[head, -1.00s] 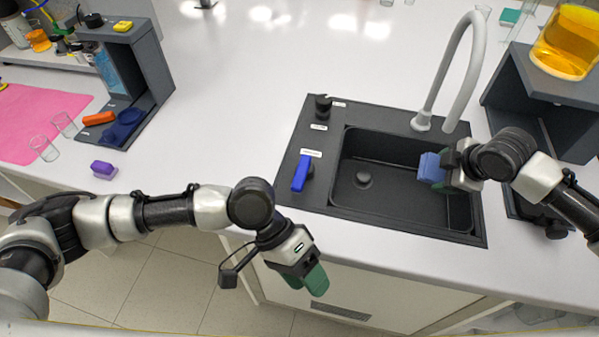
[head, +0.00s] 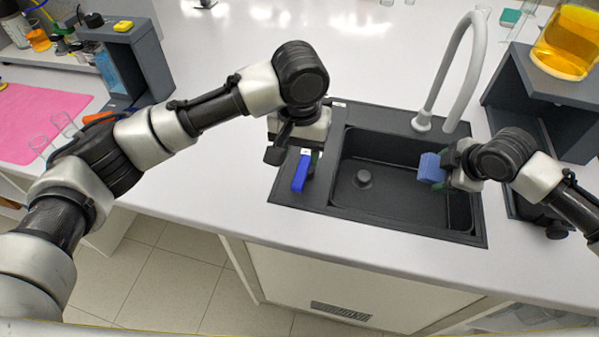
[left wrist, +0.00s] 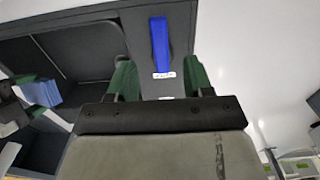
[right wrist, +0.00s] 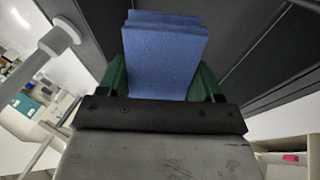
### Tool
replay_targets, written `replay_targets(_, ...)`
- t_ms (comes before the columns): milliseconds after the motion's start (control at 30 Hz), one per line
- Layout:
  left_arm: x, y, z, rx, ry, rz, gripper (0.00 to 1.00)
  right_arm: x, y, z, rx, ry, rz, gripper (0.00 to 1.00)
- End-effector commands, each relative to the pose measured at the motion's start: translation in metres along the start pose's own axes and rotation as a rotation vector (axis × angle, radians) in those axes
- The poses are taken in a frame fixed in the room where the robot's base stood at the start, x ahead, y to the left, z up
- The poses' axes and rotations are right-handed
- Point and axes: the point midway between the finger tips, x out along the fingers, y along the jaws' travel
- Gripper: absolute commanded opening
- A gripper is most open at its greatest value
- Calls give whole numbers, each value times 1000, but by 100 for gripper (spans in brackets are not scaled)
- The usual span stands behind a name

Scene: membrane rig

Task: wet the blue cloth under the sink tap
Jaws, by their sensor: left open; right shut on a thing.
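The blue cloth (head: 431,168), a folded block, is held by my right gripper (head: 446,170) over the right part of the black sink basin (head: 375,205). In the right wrist view the cloth (right wrist: 165,55) sits between the green fingers. The white arched tap (head: 470,75) stands behind the basin; its spout end appears above and behind the cloth. No water is visible. A blue lever (head: 302,173) sits on the deck left of the basin. My left gripper (head: 310,158) is open above the deck, beside the lever. In the left wrist view the lever (left wrist: 160,45) lies beyond and between the open fingers.
A dark stand (head: 560,95) with an amber beaker (head: 567,42) is right of the sink. At left are a pink mat (head: 40,115) and a dark rack (head: 145,60). The white counter (head: 300,30) behind the sink is mostly clear.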

Motion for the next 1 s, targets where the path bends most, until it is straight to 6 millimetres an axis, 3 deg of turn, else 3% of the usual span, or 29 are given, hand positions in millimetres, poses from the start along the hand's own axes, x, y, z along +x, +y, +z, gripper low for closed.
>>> replay_targets(100,26,0,1,-1,-4,-1,51,0,0,0,0,0,0,46)
replay_targets(300,58,0,0,1,-2,1,51,0,0,0,0,0,0,46)
replay_targets(500,71,0,0,2,0,1,51,0,0,0,0,0,0,46)
replay_targets(767,72,0,0,2,0,2,51,0,0,0,0,0,0,46)
replay_targets(1000,72,0,0,2,0,2,17,0,0,0,0,0,0,46)
